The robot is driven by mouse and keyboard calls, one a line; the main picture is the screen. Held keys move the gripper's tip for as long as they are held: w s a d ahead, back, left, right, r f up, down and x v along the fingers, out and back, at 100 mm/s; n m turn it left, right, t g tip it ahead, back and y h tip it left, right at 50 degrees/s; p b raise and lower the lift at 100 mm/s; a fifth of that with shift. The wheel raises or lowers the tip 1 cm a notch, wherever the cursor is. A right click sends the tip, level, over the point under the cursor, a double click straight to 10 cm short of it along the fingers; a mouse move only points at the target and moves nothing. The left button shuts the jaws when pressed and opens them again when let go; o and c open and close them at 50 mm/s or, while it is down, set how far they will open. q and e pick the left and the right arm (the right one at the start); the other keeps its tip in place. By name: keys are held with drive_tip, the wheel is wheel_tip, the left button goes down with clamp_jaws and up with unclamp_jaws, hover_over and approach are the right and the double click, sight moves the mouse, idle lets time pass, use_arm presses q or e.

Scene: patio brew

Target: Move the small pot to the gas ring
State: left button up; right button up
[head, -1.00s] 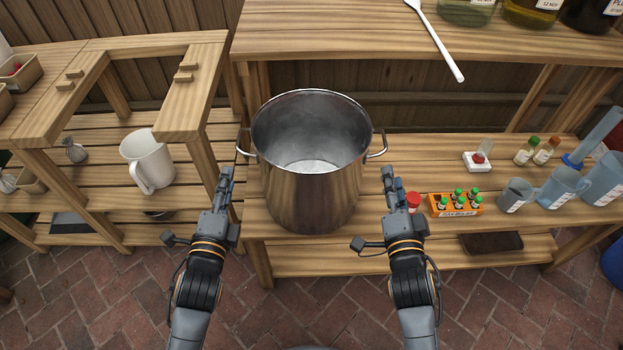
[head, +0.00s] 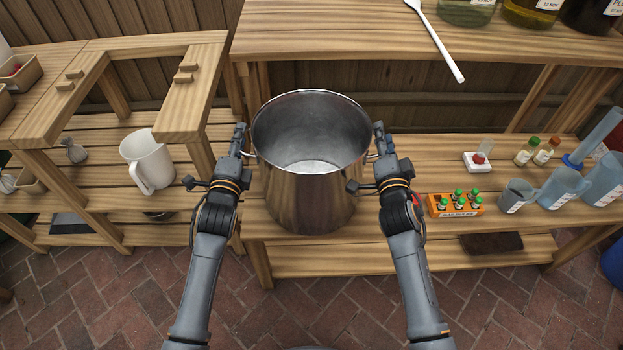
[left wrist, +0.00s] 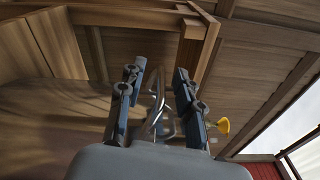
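A steel pot (head: 312,195) stands upright and empty on the lower shelf, with a loop handle on each side. My left gripper (head: 240,135) is at its left handle. In the left wrist view the left gripper (left wrist: 158,95) is open, with the metal handle (left wrist: 159,118) between its fingers and a gap on both sides. My right gripper (head: 381,138) is at the pot's right handle, which it mostly hides. Its fingers are seen edge-on, so I cannot tell how far apart they are. I cannot make out a gas ring.
A white jug (head: 148,163) stands on the slatted shelf at left, under a bench top with a gap (head: 190,110). An orange vial rack (head: 455,211) and measuring jugs (head: 562,188) stand right of the pot. A white spoon (head: 436,42) overhangs the upper shelf's edge.

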use_arm(q)
clamp_jaws()
use_arm(e)
clamp_jaws()
use_arm(q)
drive_tip(key=shift+w+r, duration=0.1)
drive_tip(key=shift+r, duration=0.2)
use_arm(e)
drive_tip(key=shift+w+r, duration=0.1)
drive_tip(key=shift+r, duration=0.2)
use_arm(q)
drive_tip(key=shift+r, duration=0.1)
